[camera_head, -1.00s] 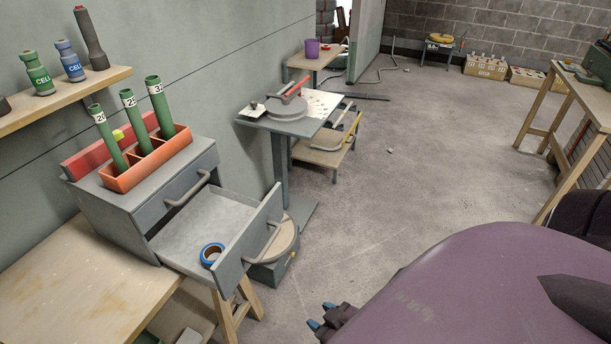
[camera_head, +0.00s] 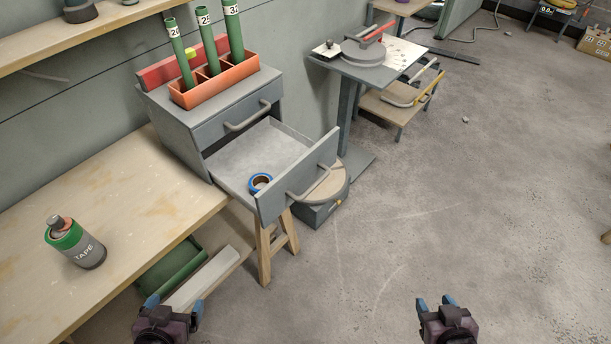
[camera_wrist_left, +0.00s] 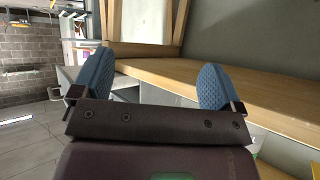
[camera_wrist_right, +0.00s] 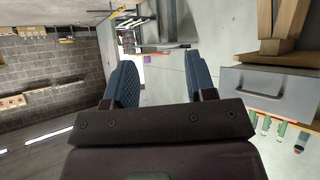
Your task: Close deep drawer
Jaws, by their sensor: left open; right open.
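The deep drawer (camera_head: 297,181) is the lower drawer of a grey two-drawer cabinet (camera_head: 183,138) on the wooden bench. It is pulled far out, and its bar handle (camera_head: 311,184) faces right. A roll of blue tape (camera_head: 260,183) lies inside it. The upper drawer (camera_head: 240,112) is shut. My left gripper (camera_head: 174,306) is open and empty in front of the bench, below and left of the drawer. My right gripper (camera_head: 436,304) is open and empty over the floor, to the lower right of the drawer. Neither gripper touches the drawer.
An orange tray (camera_head: 215,86) with green tubes stands on the cabinet. A tape can (camera_head: 75,243) stands on the bench (camera_head: 131,219). A grey stand (camera_head: 371,66) with a round tool is behind the drawer. A wooden trestle leg (camera_head: 264,254) is below it.

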